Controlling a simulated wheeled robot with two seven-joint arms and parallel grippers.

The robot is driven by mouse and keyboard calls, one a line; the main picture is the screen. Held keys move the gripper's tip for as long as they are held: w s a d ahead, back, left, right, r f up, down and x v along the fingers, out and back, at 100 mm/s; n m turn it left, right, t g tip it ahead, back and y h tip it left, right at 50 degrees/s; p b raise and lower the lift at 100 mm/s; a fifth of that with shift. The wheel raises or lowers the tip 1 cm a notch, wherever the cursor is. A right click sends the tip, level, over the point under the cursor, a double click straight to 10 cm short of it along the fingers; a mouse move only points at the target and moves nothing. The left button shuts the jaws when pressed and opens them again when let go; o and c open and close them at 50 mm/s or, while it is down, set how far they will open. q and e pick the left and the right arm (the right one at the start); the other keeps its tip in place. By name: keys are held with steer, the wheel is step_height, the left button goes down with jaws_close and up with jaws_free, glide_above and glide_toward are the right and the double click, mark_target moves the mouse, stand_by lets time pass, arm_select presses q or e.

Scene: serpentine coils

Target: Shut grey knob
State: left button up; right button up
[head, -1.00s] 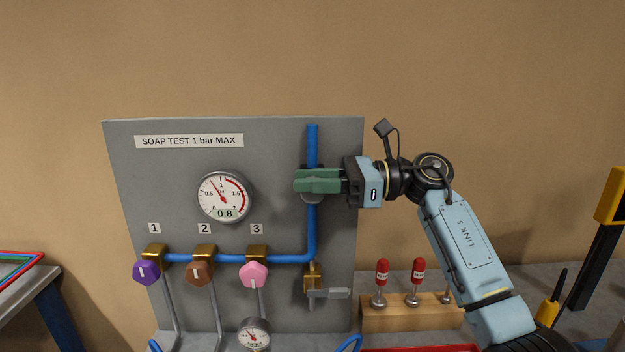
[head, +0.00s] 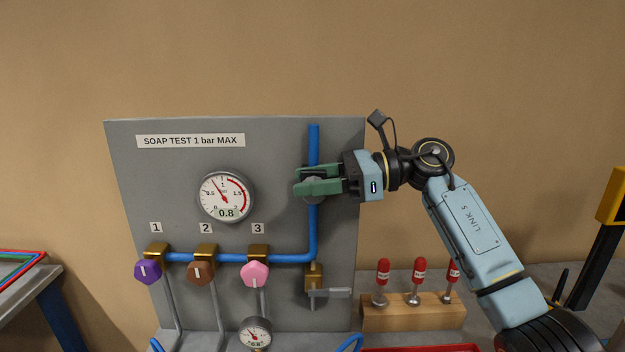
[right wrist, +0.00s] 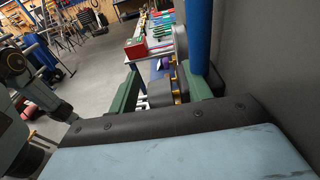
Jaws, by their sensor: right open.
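My left gripper is not in view.
The grey panel (head: 128,200) carries a large gauge (head: 226,197) reading 0.8. Purple (head: 148,271), brown (head: 200,272) and pink (head: 255,273) knobs sit below. A grey lever (head: 333,293) is at lower right. A red tray edge is at the bottom.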

steer(key=shift+d, duration=0.1)
steer(key=d+r+b, duration=0.1)
steer(key=d+b, duration=0.1)
steer(key=d, duration=1.1)
steer(key=shift+s+r, duration=0.15)
steer(key=shift+r, duration=0.25)
